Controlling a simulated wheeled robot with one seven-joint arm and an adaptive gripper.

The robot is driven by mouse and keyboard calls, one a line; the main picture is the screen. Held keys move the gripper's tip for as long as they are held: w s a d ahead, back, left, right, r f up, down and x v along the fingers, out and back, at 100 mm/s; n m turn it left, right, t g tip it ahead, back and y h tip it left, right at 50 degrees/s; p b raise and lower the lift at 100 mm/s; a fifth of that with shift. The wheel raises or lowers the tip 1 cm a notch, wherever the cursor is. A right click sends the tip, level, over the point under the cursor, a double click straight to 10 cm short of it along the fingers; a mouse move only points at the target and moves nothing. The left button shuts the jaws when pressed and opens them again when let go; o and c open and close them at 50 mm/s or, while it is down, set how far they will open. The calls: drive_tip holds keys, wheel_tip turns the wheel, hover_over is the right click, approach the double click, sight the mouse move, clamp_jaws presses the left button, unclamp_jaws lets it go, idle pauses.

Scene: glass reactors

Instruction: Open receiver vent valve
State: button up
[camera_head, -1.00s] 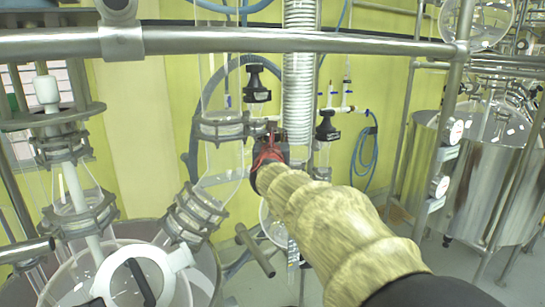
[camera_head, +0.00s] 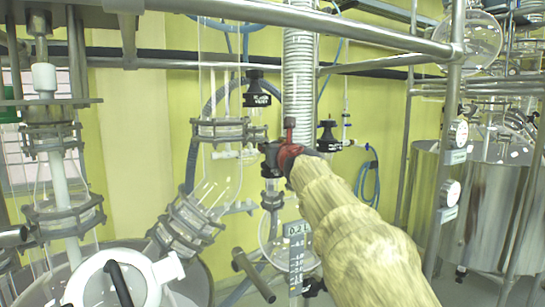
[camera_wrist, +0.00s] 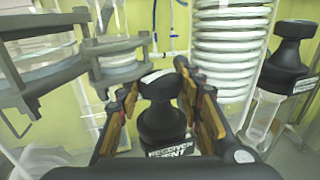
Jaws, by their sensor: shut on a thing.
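The receiver vent valve (camera_wrist: 160,125) is a black knob with a narrow neck, a wide lower body and a white "RECEIVER VENT" label, partly cut off by my wrist. In the wrist view my gripper (camera_wrist: 158,88) has its two fingers on either side of this knob, shut on it. In the head view my gripper (camera_head: 272,154), with a red part at its base, is at the glassware in mid-picture, and its fingers largely hide the knob. I cannot tell how far the valve is turned.
Another black labelled valve (camera_wrist: 290,62) stands close on the right in the wrist view. A black valve (camera_head: 257,88) sits up left of my gripper in the head view. A ribbed coil column (camera_head: 299,75) rises just behind. A steel rail (camera_head: 300,17) crosses above my arm.

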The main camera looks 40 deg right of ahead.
drive_tip(key=shift+d+f+n+t+y+b, duration=0.1)
drive_tip(key=shift+f+n+t+y+b, duration=0.2)
drive_tip(key=shift+y+b, duration=0.45)
drive_tip(key=shift+r+n+y+b, duration=0.15)
drive_tip(key=shift+n+y+b, duration=0.35)
drive_tip(key=shift+b, duration=0.4)
drive_tip(key=shift+d+r+n+t+y+b, duration=0.1)
drive_tip(key=shift+n+t+y+b, duration=0.4)
drive_tip(key=shift+n+y, duration=0.35)
drive_tip(key=n+y+p, duration=0.1)
drive_tip(key=y, duration=0.1)
drive_tip(key=shift+r+t+y, duration=0.15)
drive_tip(key=shift+t+y, duration=0.15)
drive_tip(key=shift+y, duration=0.1)
drive_tip(key=n+y+p, duration=0.2)
drive_tip(key=y, duration=0.1)
drive_tip(key=shift+r+n+p, duration=0.1)
drive_tip(key=shift+n+p, duration=0.15)
drive_tip(key=shift+p, duration=0.1)
drive_tip(key=shift+n+y+p, duration=0.6)
drive_tip(key=shift+y+p, duration=0.3)
drive_tip(key=shift+y, duration=0.2)
drive_tip(key=shift+f+y, duration=0.2)
drive_tip(key=shift+y, duration=0.1)
